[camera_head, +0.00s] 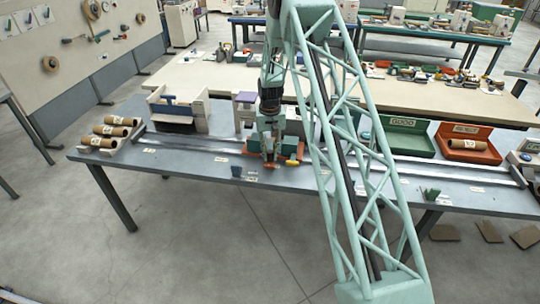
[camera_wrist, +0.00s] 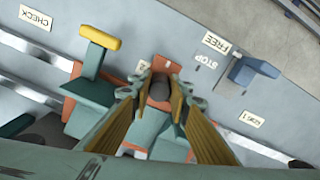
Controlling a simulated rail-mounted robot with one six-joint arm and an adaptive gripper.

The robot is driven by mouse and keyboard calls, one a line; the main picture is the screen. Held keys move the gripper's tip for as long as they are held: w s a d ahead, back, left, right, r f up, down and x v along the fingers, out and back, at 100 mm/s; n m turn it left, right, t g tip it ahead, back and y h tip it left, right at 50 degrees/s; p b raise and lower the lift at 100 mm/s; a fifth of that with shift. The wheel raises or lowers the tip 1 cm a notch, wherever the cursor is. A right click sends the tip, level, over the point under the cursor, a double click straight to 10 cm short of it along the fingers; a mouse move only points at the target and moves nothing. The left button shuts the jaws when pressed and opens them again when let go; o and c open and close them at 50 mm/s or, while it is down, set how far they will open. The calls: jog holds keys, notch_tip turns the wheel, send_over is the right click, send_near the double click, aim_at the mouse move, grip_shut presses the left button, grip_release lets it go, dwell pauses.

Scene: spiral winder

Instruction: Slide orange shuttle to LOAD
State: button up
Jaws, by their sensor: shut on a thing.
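The orange shuttle (camera_head: 291,161) sits on the long rail of the winder bench, near the middle in the head view. In the wrist view, parts of its orange-red body (camera_wrist: 76,70) show around teal parts. My gripper (camera_head: 268,153) reaches down onto the shuttle. In the wrist view, my gripper (camera_wrist: 161,84) is shut on a dark grey rounded knob (camera_wrist: 160,91) at the shuttle. The fingers hide the knob's sides. A small label that may read LOAD (camera_wrist: 252,118) lies on the bench; its text is hard to read.
A yellow-tipped teal lever (camera_wrist: 100,38) and a blue lever (camera_wrist: 254,70) stand close by. FREE (camera_wrist: 217,43) and CHECK (camera_wrist: 36,18) labels lie on the bench. Cardboard tubes (camera_head: 117,120) rest in a left rack. A green GOOD tray (camera_head: 405,140) and red tray (camera_head: 484,154) stand right.

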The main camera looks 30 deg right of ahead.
jog(key=w+a, duration=0.4)
jog(key=a, duration=0.1)
jog(key=w+a+b, duration=0.1)
jog(key=w+a, duration=0.1)
jog(key=shift+a, duration=0.4)
grip_shut()
jog(key=o, duration=1)
grip_release()
jog(key=shift+s+d, duration=0.1)
jog(key=shift+d, duration=0.05)
